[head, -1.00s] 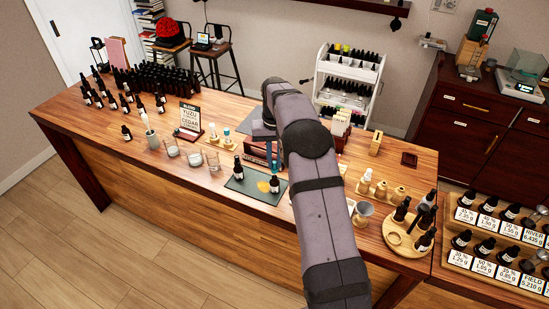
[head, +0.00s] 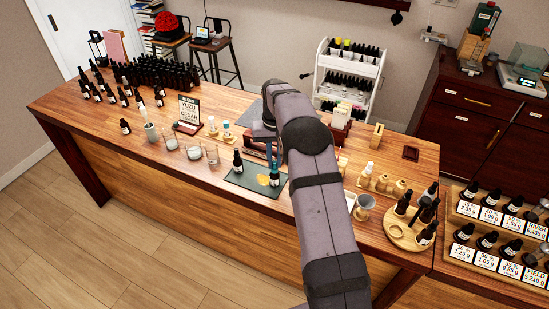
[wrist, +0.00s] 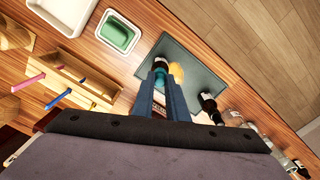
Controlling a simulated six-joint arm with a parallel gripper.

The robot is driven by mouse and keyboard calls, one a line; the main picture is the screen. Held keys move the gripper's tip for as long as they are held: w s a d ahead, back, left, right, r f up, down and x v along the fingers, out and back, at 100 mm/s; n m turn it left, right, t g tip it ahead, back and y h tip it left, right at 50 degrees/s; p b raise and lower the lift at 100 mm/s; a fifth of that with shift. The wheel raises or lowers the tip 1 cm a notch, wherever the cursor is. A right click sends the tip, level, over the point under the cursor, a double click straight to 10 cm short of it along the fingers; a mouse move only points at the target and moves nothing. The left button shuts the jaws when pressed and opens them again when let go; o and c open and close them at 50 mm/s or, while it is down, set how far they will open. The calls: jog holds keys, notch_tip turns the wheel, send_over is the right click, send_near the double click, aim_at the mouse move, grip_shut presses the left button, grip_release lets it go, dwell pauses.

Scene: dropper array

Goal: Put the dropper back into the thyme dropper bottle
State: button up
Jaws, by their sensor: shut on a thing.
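My gripper (wrist: 160,80) is shut on the dropper (wrist: 160,68), whose end shows teal between the fingertips in the wrist view. In the head view the gripper (head: 273,160) is low over the right part of a dark green mat (head: 240,186). A dark bottle (head: 274,179) with a white label stands on the mat right below it. I cannot tell whether dropper and bottle touch, and no thyme label is readable. A second dark bottle (head: 238,166) stands on the mat to the left; it also shows in the wrist view (wrist: 208,102).
A yellow patch (head: 263,181) lies on the mat between the bottles. Glass beakers (head: 193,150) stand left of the mat. A round wooden tray (head: 394,232) with dark bottles and a small funnel (head: 365,203) are to the right. A green-filled dish (wrist: 118,34) shows in the wrist view.

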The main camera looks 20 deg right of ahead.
jog(key=o, duration=0.7)
jog(key=shift+r, duration=0.2)
jog(key=shift+r+b, duration=1.35)
jog(key=shift+r, duration=2.2)
jog(key=s+a+f+n+b, duration=0.1)
jog(key=s+a+f, duration=0.2)
jog(key=s, duration=0.8)
jog(key=s+a+f+n+b, duration=0.1)
jog(key=s+a+f, duration=0.2)
jog(key=s, duration=0.8)
jog(key=s+a+f+n+b, duration=0.1)
jog(key=s+a+f, duration=0.2)
jog(key=s, duration=0.8)
jog(key=shift+a+f, duration=0.25)
jog(key=shift+f, duration=0.1)
